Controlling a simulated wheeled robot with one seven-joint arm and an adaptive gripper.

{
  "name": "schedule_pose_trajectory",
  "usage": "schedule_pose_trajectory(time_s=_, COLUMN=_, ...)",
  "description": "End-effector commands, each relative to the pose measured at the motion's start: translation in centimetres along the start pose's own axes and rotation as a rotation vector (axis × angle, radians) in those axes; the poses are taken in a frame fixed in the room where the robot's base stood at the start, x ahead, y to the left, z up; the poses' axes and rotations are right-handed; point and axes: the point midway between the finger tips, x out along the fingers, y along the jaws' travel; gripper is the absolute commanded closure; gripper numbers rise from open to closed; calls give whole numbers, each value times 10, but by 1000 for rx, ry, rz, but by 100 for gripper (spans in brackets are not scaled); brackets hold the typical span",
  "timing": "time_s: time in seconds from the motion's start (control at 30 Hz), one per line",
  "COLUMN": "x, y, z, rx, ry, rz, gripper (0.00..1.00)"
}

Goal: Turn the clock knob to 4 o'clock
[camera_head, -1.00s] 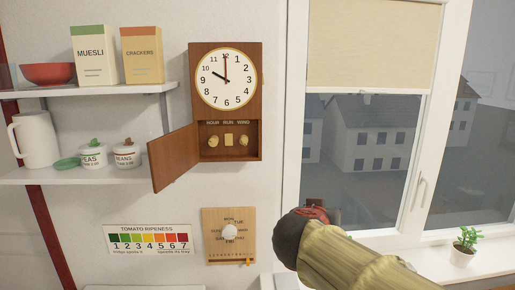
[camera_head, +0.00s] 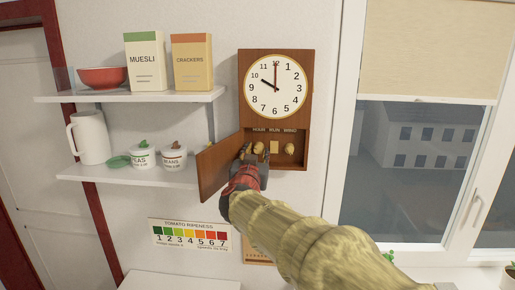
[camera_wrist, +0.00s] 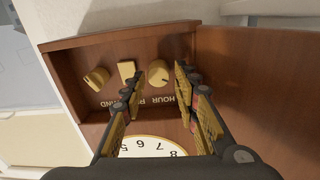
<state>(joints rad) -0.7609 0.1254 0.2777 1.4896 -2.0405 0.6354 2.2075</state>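The wooden wall clock (camera_head: 243,90) has a round white dial (camera_head: 276,87) reading 10 o'clock. Its lower door (camera_head: 219,168) hangs open to the left, baring a compartment labelled HOUR, RUN and WIND. The brass HOUR knob (camera_head: 258,148) is the left one in the head view; the wrist view is upside down and shows this knob (camera_wrist: 159,74) right of the others. My gripper (camera_head: 253,155) reaches the compartment's left part. In the wrist view my gripper (camera_wrist: 157,80) is open, its fingers on either side of the HOUR knob; I cannot tell whether they touch it.
The RUN piece (camera_head: 274,147) and WIND knob (camera_head: 290,149) sit close to the right of the HOUR knob. The open door stands close beside my gripper. Shelves (camera_head: 140,97) with boxes, jars and a pitcher (camera_head: 90,137) are at left; a window (camera_head: 420,130) is at right.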

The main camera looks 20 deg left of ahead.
Motion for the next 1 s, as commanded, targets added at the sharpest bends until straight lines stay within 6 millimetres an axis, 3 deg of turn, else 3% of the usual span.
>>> schedule_pose_trajectory(time_s=0.2, x=15, y=1, z=0, rx=0, ry=-1, rz=1, gripper=69)
schedule_pose_trajectory(time_s=0.5, x=16, y=1, z=0, rx=0, ry=0, rz=1, gripper=70)
schedule_pose_trajectory(time_s=1.0, x=16, y=1, z=0, rx=0, ry=0, rz=1, gripper=98)
